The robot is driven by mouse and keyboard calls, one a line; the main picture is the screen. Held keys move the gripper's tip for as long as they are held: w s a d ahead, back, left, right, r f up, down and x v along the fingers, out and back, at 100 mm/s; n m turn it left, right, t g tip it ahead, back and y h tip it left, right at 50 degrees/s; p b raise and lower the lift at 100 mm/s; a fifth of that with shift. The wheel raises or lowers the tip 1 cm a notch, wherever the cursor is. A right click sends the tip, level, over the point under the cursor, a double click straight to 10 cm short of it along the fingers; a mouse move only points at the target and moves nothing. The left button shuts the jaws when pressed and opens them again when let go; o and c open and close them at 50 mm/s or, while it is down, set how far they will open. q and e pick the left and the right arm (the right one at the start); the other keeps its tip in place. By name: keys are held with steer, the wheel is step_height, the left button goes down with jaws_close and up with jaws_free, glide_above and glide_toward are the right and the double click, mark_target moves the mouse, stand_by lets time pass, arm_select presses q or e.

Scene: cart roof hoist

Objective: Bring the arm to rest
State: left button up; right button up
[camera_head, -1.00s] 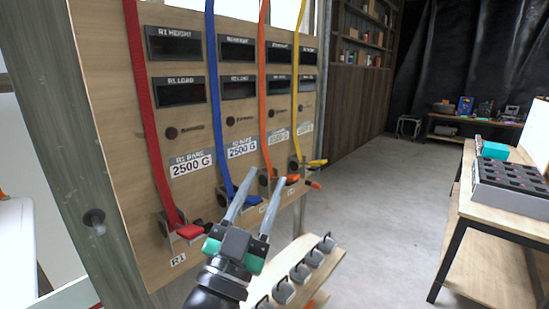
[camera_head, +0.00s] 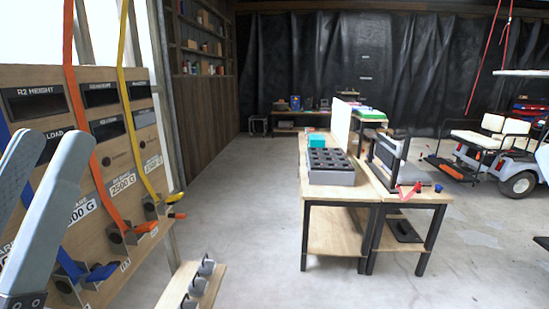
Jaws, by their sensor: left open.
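My left gripper (camera_head: 30,200) is at the lower left, large and close to the camera. An orange strap (camera_head: 85,120) and a yellow strap (camera_head: 128,95) run down the panel to ratchets with an orange handle (camera_head: 146,228) and a yellow handle (camera_head: 174,197). A blue strap handle (camera_head: 100,273) shows lower down. My right gripper is not in view.
A small shelf with several grey metal clips (camera_head: 197,285) juts out beside the panel. A workbench (camera_head: 335,195) with a grey slotted tray (camera_head: 330,172) stands at centre right. A white cart (camera_head: 490,140) is at the far right. The concrete floor between is clear.

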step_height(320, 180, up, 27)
steer(key=p, duration=2.3)
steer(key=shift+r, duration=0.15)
